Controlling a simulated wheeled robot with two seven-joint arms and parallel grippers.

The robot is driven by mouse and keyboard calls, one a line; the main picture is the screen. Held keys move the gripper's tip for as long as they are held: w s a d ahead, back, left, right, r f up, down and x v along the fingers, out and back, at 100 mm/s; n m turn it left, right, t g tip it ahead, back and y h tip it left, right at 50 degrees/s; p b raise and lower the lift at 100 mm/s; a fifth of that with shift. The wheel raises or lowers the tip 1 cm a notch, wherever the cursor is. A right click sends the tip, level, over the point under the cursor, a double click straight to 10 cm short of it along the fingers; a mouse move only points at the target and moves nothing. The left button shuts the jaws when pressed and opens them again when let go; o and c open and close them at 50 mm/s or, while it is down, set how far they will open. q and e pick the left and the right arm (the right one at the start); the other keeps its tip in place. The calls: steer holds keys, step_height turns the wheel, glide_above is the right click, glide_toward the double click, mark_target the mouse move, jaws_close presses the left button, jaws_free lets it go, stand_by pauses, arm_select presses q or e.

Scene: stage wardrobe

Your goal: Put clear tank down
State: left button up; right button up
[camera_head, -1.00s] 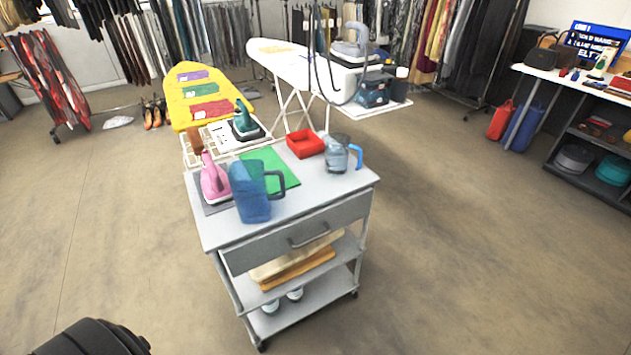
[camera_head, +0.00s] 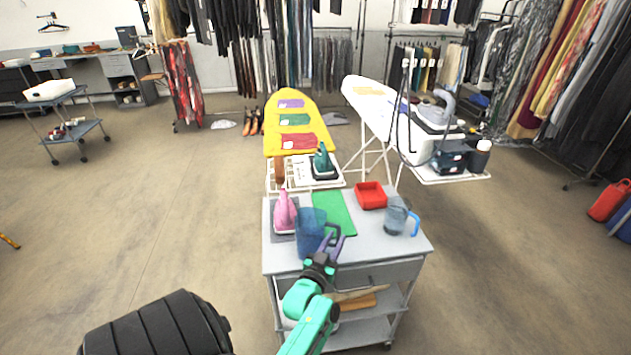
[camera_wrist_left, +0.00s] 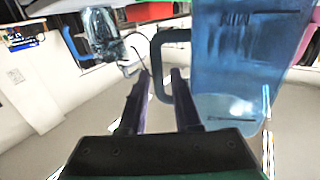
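The clear tank (camera_head: 396,214), see-through grey-blue with a bright blue handle, stands on the right part of the grey cart top (camera_head: 375,248). It also shows upside down at upper left in the left wrist view (camera_wrist_left: 101,34). A blue translucent jug (camera_head: 309,232) with a dark handle stands near the cart's front left; it is large in the left wrist view (camera_wrist_left: 235,50). My left gripper (camera_head: 335,245) has its purple fingers apart at the jug's handle. In the left wrist view (camera_wrist_left: 160,85) the handle shows between the fingers, with no grip visible. My right gripper is out of view.
A pink iron (camera_head: 284,212) on a dark pad, a green mat (camera_head: 333,212) and a red tray (camera_head: 370,195) share the cart top. Two ironing boards, yellow (camera_head: 290,125) and white (camera_head: 372,105), stand behind. Floor left of the cart is clear.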

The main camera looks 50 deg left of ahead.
arm_select(q)
steer(key=b+x, duration=0.3)
steer(key=x, duration=0.2)
steer(key=shift+w+d, duration=0.1)
steer(key=shift+w, duration=0.25)
steer(key=shift+r, duration=0.15)
jaws_close()
stand_by(0.8)
